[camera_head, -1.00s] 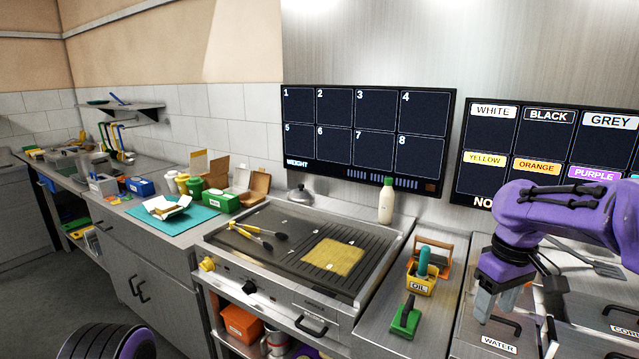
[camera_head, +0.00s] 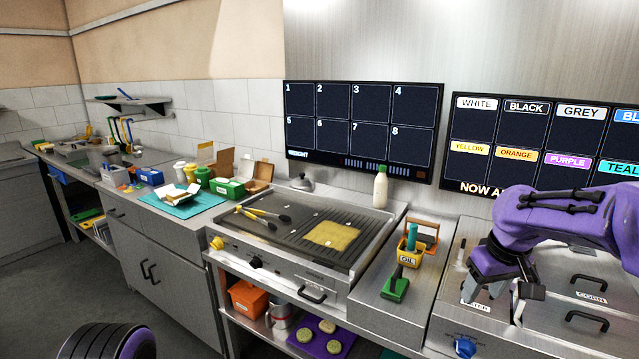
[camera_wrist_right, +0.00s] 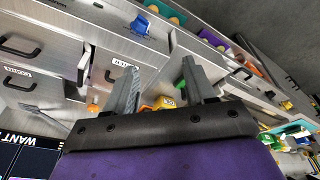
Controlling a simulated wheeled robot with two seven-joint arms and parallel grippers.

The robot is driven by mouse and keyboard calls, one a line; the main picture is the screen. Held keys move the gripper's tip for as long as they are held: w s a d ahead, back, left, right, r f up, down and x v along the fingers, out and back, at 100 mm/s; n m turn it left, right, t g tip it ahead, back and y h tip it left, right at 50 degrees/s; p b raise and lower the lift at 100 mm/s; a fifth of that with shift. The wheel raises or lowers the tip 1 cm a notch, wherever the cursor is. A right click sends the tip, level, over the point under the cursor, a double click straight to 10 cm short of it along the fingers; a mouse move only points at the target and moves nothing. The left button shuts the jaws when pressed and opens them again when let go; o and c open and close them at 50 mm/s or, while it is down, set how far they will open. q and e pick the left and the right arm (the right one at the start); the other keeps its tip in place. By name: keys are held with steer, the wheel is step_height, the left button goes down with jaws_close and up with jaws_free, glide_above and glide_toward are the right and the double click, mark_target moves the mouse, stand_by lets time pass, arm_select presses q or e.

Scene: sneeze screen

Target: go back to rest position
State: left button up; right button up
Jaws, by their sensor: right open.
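My purple right arm comes in from the right in the head view. Its right gripper (camera_head: 497,293) is over the steel lids marked water and corn, to the right of the griddle. In the right wrist view the two grey fingers (camera_wrist_right: 160,92) stand wide apart with nothing between them. The gripper looks apart from the lids, though the exact gap is hard to tell. My left gripper is not in view; only a dark rounded part of mine shows at the bottom left of the head view.
The griddle (camera_head: 290,262) carries a yellow square (camera_head: 331,235) and tongs (camera_head: 262,215). A white bottle (camera_head: 380,188) stands behind. The floor (camera_head: 50,285) at left is clear.

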step_height(320, 180, down, 13)
steer(key=w+d+m+t+h+b, duration=0.1)
steer(key=w+m+t+h, duration=0.1)
steer(key=m+t, duration=0.3)
steer(key=s+f+m+t+h+b, duration=0.1)
steer(key=s+f, duration=0.2)
steer(key=f, duration=0.3)
steer(key=s+f+m, duration=0.1)
steer(key=s+f, duration=0.2)
steer(key=f, duration=0.2)
steer(key=s+a+f+g+b, duration=0.1)
steer(key=s+f, duration=0.5)
steer(key=s, duration=0.4)
steer(key=s+a+f+m+g+b, duration=0.1)
steer(key=s+f+g, duration=0.1)
steer(key=s+f, duration=0.5)
steer(key=s+a+f+g+b, duration=0.1)
steer(key=s+f, duration=0.6)
steer(key=s, duration=0.7)
steer(key=shift+f+g+b, duration=0.25)
steer(key=shift+g+b, duration=0.1)
steer(key=shift+g, duration=0.35)
